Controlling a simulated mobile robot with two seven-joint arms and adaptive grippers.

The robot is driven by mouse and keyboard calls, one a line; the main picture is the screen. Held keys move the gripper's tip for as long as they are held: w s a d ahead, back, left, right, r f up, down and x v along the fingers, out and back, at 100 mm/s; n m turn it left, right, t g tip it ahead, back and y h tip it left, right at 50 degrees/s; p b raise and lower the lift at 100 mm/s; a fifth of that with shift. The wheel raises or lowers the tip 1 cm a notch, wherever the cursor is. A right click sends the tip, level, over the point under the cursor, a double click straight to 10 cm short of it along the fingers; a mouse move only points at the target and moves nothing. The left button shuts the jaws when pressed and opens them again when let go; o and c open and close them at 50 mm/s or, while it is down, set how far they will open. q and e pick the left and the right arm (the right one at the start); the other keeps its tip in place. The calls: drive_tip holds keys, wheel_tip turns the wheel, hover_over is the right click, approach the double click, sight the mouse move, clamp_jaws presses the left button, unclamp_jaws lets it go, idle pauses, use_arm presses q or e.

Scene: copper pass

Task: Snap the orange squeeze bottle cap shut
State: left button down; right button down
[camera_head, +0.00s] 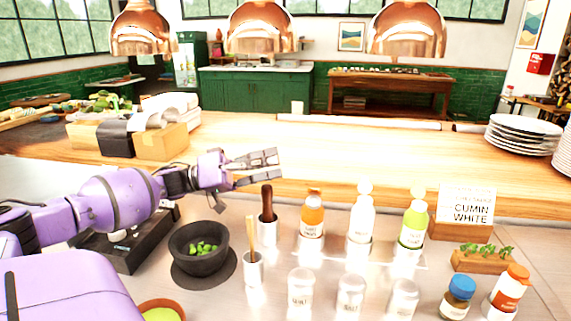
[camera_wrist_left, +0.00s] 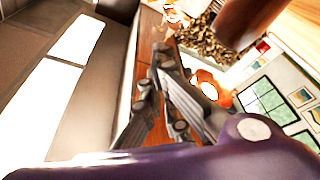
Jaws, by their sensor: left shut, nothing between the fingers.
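The orange squeeze bottle (camera_head: 312,215) stands upright in a row with a white bottle (camera_head: 361,219) and a green bottle (camera_head: 412,224) on the counter. Its small orange-brown cap (camera_head: 314,192) is on top; I cannot tell whether it is open or closed. My left gripper (camera_head: 278,167) is shut and empty, above and to the left of the orange bottle, not touching it. Its grey fingers also show in the left wrist view (camera_wrist_left: 168,95), where the orange bottle cannot be made out. My right gripper is not in view.
A black bowl of green pieces (camera_head: 199,247) is further left. Several white-lidded shakers (camera_head: 351,296) stand in front of the bottles.

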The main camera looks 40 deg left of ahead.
sight(315, 191)
use_arm(q)
drive_tip(key=w+d+f, duration=0.1)
drive_tip(key=w+d, duration=0.2)
drive_tip(key=d, duration=0.4)
drive_tip(key=shift+w+d+p, duration=0.15)
drive_tip(key=shift+p, duration=0.25)
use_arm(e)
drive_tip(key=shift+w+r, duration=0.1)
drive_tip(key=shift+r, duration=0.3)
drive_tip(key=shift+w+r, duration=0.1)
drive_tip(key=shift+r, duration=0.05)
use_arm(q)
drive_tip(key=shift+s+d+f+m+g+h+p, duration=0.25)
drive_tip(key=shift+s+d+f+m+h+p, duration=0.25)
drive_tip(key=shift+m, duration=0.55)
drive_tip(key=shift+s+d+f+m+g+h+p, duration=0.2)
drive_tip(key=shift+s+f+m+g+h, duration=0.15)
drive_tip(key=shift+s+m, duration=0.5)
drive_tip(key=shift+s+d+f+m+g+h+p, duration=0.25)
drive_tip(key=shift+s+f+m+p, duration=0.2)
drive_tip(key=shift+m, duration=0.75)
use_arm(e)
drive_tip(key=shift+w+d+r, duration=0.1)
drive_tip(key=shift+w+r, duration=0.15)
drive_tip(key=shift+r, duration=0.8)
